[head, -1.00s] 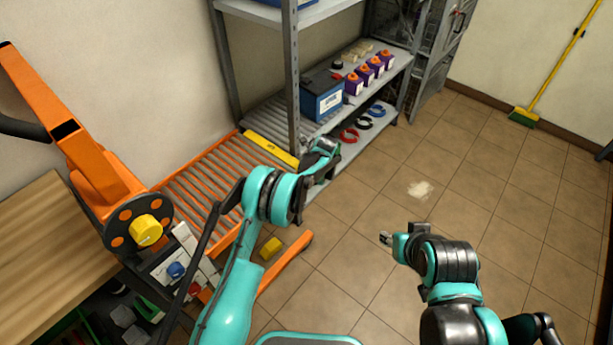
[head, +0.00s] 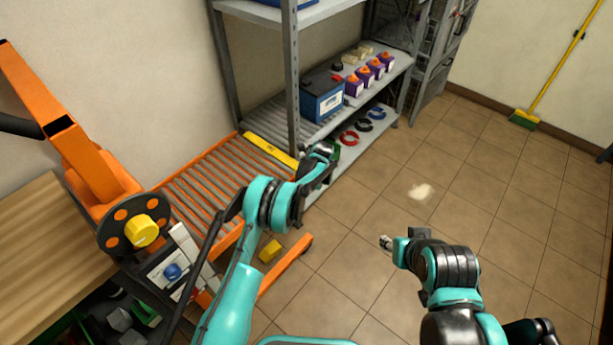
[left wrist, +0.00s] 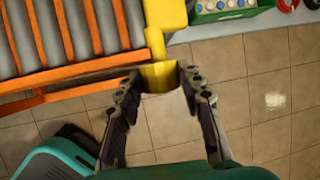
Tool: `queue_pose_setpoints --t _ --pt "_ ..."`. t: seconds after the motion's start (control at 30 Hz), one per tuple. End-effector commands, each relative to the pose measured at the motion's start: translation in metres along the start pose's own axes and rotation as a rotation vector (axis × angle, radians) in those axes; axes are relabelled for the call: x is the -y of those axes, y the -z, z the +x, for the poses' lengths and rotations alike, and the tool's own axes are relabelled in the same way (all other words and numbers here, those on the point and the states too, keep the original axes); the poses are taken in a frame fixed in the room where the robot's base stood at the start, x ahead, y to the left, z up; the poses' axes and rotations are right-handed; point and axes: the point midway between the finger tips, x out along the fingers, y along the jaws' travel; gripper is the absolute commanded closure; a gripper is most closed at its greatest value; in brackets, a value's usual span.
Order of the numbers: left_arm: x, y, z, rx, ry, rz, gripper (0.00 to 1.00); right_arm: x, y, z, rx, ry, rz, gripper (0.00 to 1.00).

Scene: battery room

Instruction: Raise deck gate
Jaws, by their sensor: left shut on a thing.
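The deck gate (head: 270,151) is a yellow bar across the far end of the orange roller deck (head: 205,185), beside the shelf. In the left wrist view its yellow end tab (left wrist: 160,77) sits between the fingers of my left gripper (left wrist: 163,88). My left gripper is shut on this tab. In the head view my left gripper (head: 319,156) is at the right end of the gate, and my own wrist partly hides the grip. My right gripper (head: 387,242) hangs over the bare floor, away from the gate; its fingers are too small to judge.
The lift's orange mast (head: 85,150) and yellow knob (head: 142,230) are at left.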

Motion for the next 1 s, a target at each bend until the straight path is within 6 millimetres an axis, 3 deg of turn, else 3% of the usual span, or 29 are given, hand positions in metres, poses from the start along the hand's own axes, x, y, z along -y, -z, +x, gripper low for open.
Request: queue_pose_setpoints --t 0.27,1.0 --pt "-0.0026 -0.0005 -0.0001 0.000 0.080 -0.034 0.92 0.0000 -0.0001 0.0000 0.000 0.000 0.000 0.60" --pt "-0.0100 0.0008 0.0029 0.000 0.519 -0.216 0.92 0.0000 -0.0001 0.0000 0.000 0.000 0.000 0.60"
